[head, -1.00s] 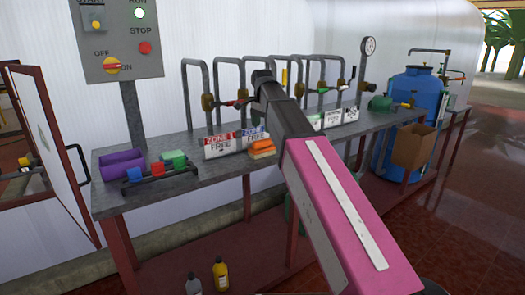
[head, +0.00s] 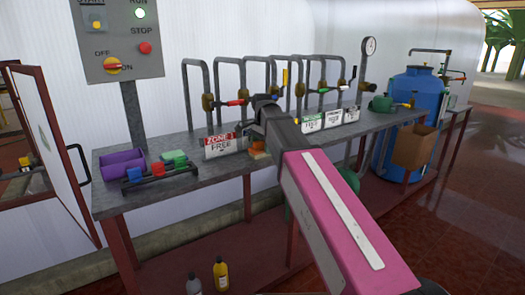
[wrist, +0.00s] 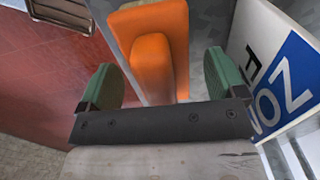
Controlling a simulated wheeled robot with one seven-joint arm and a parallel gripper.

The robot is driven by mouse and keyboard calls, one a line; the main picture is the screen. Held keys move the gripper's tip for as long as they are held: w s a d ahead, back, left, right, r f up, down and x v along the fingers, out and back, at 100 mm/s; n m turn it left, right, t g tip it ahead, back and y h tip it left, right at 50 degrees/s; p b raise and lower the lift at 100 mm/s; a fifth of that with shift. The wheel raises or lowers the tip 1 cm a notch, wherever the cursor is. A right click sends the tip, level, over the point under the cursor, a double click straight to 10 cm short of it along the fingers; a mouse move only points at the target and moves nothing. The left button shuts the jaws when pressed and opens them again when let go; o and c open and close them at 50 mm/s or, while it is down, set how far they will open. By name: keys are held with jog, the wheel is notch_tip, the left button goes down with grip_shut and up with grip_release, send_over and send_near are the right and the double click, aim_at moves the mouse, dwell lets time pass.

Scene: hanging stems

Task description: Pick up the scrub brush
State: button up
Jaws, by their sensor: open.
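The orange scrub brush (head: 258,147) lies on the grey bench, mostly hidden behind my gripper in the head view. In the wrist view the brush (wrist: 153,55) shows as an orange block with a raised, narrower part. My gripper (head: 262,108) is above and around this spot at the bench's front edge. In the wrist view its two green fingers (wrist: 160,80) are wide apart, with the brush between them. I see no contact between fingers and brush.
A blue-labelled zone sign (wrist: 290,80) stands close to the right finger. A red-labelled sign (head: 222,146) stands left of my gripper. Pipes with valves (head: 230,85) rise behind.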

jog(key=c, duration=1.1)
jog(key=shift+o, duration=0.2)
notch_tip(320, 180, up, 10)
jog(key=shift+r, duration=0.1)
